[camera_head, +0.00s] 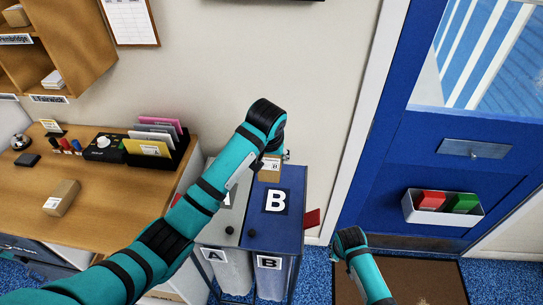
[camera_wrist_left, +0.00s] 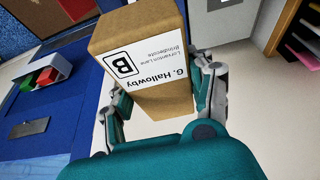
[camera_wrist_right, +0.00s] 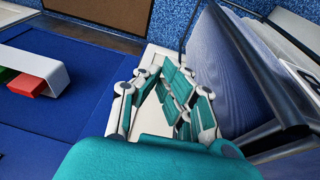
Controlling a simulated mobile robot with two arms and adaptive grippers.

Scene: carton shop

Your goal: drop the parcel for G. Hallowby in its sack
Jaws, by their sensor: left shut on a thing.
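My left gripper (camera_wrist_left: 165,110) is shut on a brown carton parcel (camera_wrist_left: 140,45). Its white label reads G. Hallowby with a boxed B. In the head view the parcel (camera_head: 270,169) is held above the back edge of the blue B lid, partly hidden by my wrist. The blue lid (camera_head: 262,225) carries a large B sign and looks closed. Below it hangs a pale sack with a B tag (camera_head: 268,263). Beside it on the left is sack A (camera_head: 232,275) under a grey lid. My right gripper (camera_wrist_right: 172,90) appears shut and empty, low beside a dark-edged blue panel.
A wooden desk (camera_head: 110,205) at left holds another parcel (camera_head: 61,198), a bell and a file tray. A red piece (camera_head: 312,218) stands at the stand's right side. A blue door (camera_head: 450,150) with a white bin (camera_head: 440,208) is at right, with a brown mat below.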

